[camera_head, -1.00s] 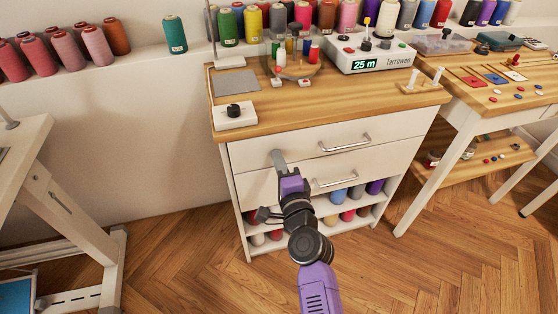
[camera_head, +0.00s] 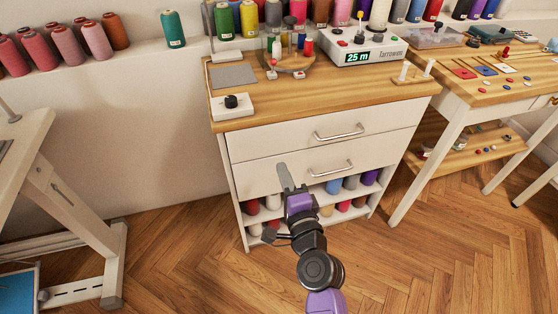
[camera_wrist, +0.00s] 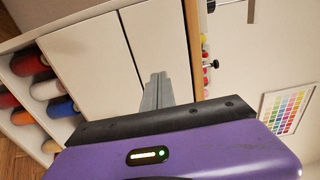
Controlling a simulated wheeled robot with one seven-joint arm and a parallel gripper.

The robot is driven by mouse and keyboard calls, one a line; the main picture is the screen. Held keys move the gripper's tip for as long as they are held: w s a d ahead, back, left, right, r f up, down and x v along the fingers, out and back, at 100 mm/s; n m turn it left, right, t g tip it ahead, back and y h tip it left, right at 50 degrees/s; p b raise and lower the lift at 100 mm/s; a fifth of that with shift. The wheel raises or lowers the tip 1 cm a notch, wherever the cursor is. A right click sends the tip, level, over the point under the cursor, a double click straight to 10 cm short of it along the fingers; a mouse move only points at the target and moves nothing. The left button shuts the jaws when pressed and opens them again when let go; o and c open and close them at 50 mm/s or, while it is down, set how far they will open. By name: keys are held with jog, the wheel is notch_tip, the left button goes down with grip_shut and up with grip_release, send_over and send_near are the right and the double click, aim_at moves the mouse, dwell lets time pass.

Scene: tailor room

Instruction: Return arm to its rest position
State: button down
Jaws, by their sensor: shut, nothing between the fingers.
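My gripper (camera_head: 284,178) is purple with grey fingers. In the head view it is in front of the lower drawer of the white cabinet (camera_head: 236,150), with my arm reaching up from the bottom edge. In the wrist view the fingers (camera_wrist: 157,90) lie together, shut and empty, pointing at the cabinet's white drawer fronts. I cannot tell the exact gap between the fingertips and the drawer front. Both drawers appear closed.
The wooden cabinet top holds a counter device (camera_head: 362,48) reading 25 m and a small black-knobbed box (camera_head: 232,106). Thread spools (camera_head: 350,182) fill the shelves under the drawers. A worktable (camera_head: 455,108) stands right, a white frame (camera_head: 60,190) left. Floor in front is clear.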

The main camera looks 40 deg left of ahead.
jog(key=v, duration=0.5)
jog(key=shift+s+d, duration=0.15)
jog(key=shift+d, duration=0.1)
jog(key=s+d+r+n+t+h, duration=0.1)
jog(key=s+d+n+t+h, duration=0.25)
jog(key=d, duration=0.95)
jog(key=s+d+n+t+h, duration=0.25)
jog(key=s+d+h, duration=0.2)
jog(key=d, duration=0.75)
jog(key=s+d+r+n+g+h, duration=0.1)
jog(key=s+d+h, duration=0.2)
jog(key=s+d, duration=0.75)
jog(key=s+d+r+n+g+h, duration=0.1)
jog(key=s+d+h, duration=0.2)
jog(key=s+d, duration=0.7)
jog(key=s+a+r+p, duration=0.1)
jog(key=r+p, duration=0.7)
jog(key=s+a+r+p, duration=0.1)
jog(key=a+r+p, duration=0.1)
jog(key=r+p, duration=0.6)
jog(key=shift+s+p, duration=0.35)
jog(key=shift+p, duration=0.05)
jog(key=shift+a+r, duration=0.1)
jog(key=shift+a, duration=0.05)
